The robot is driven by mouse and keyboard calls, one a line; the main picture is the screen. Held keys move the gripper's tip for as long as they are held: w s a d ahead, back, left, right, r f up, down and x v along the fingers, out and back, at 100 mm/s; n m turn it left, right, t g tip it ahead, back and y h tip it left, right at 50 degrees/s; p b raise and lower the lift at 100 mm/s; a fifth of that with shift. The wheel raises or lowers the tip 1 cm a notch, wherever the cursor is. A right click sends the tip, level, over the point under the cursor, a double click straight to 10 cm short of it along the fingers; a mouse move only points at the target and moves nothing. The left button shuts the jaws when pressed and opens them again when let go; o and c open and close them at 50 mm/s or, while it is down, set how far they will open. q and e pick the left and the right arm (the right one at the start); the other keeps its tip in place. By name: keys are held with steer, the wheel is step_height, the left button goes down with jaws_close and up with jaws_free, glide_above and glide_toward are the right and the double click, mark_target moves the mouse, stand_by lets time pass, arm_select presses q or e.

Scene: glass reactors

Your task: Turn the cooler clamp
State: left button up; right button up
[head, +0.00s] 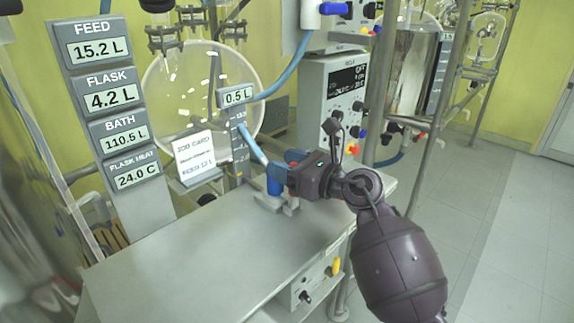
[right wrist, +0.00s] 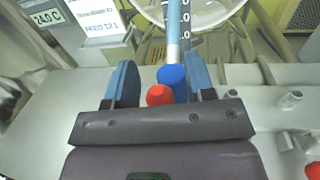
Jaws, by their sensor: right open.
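A blue cylindrical fitting (right wrist: 172,78) stands under a pale blue hose (right wrist: 173,35), with a round red knob (right wrist: 158,95) on its near side. I take this to be the cooler clamp; no label shows. My right gripper (right wrist: 161,82) is open, with one blue finger on each side of the fitting and knob in the right wrist view. Contact with them cannot be told. In the head view my right gripper (head: 281,175) reaches in from the right over the grey bench and partly hides the fitting. My left gripper is not in view.
The grey bench top (head: 190,265) is clear at the front. A display post (head: 110,110) and a job card (head: 195,155) stand at the left. A large glass flask (head: 180,85) is behind, a control box (head: 330,90) behind right. Open floor (head: 500,230) lies right.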

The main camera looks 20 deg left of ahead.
jaws_close()
stand_by(0.3)
